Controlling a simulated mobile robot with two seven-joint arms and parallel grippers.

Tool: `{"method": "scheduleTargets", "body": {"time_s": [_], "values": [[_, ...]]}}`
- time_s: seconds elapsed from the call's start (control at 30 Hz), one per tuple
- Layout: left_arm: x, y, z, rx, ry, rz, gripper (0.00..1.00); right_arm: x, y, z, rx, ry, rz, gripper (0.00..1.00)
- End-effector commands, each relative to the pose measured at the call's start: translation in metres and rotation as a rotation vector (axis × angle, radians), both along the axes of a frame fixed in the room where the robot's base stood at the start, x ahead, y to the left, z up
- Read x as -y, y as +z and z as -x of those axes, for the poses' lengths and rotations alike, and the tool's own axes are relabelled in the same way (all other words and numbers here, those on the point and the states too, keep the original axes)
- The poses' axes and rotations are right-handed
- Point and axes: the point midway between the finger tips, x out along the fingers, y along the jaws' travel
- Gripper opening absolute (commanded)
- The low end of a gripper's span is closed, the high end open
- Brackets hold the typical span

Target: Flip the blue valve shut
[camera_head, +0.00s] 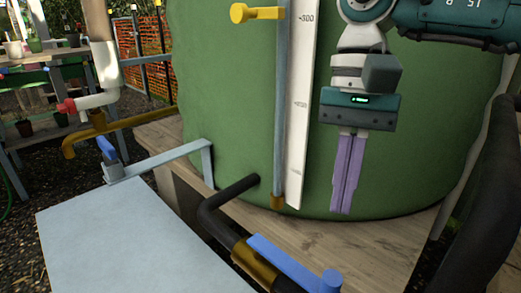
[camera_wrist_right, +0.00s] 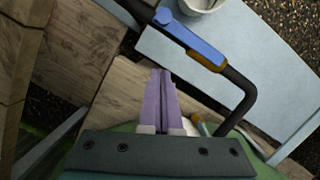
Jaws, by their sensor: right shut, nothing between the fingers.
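The blue valve is a blue lever handle (camera_head: 293,263) with a round knob at its right end. It sits on a brass body (camera_head: 255,264) on a black pipe (camera_head: 212,210) low in front of the green tank. The lever lies roughly along the pipe in the wrist view (camera_wrist_right: 190,40). My right gripper (camera_head: 341,212) points down in front of the tank, above and to the right of the lever. Its purple fingers (camera_wrist_right: 161,71) are together and empty, apart from the lever. My left gripper is not in view.
The green tank (camera_head: 230,110) stands on a wooden platform (camera_head: 340,245). A grey panel (camera_head: 100,240) lies at the lower left. A brass tap (camera_head: 85,132) with a second, small blue handle (camera_head: 107,148) is at the left. A white bucket (camera_wrist_right: 203,5) is beyond the lever.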

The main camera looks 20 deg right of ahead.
Motion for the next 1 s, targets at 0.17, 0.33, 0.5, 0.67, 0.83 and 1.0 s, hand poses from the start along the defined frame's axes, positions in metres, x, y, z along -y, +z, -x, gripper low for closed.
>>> {"method": "scheduleTargets", "body": {"time_s": [0.17,0.33,0.5,0.67,0.83,1.0], "values": [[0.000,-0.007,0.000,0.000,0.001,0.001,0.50,-0.007,-0.041,0.009,-0.005,0.000,-0.002,0.00],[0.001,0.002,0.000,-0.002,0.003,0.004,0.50,-0.020,-0.040,0.024,-0.001,0.004,-0.002,0.00],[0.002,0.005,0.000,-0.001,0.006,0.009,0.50,-0.031,-0.041,0.035,0.000,0.002,-0.002,0.00],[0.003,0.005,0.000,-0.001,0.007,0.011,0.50,-0.033,-0.041,0.038,0.001,0.000,-0.001,0.00],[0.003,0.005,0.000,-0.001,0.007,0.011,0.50,-0.033,-0.042,0.038,0.001,0.000,-0.001,0.00],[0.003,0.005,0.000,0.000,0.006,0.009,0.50,-0.033,-0.042,0.038,0.001,-0.005,-0.001,0.00]]}}
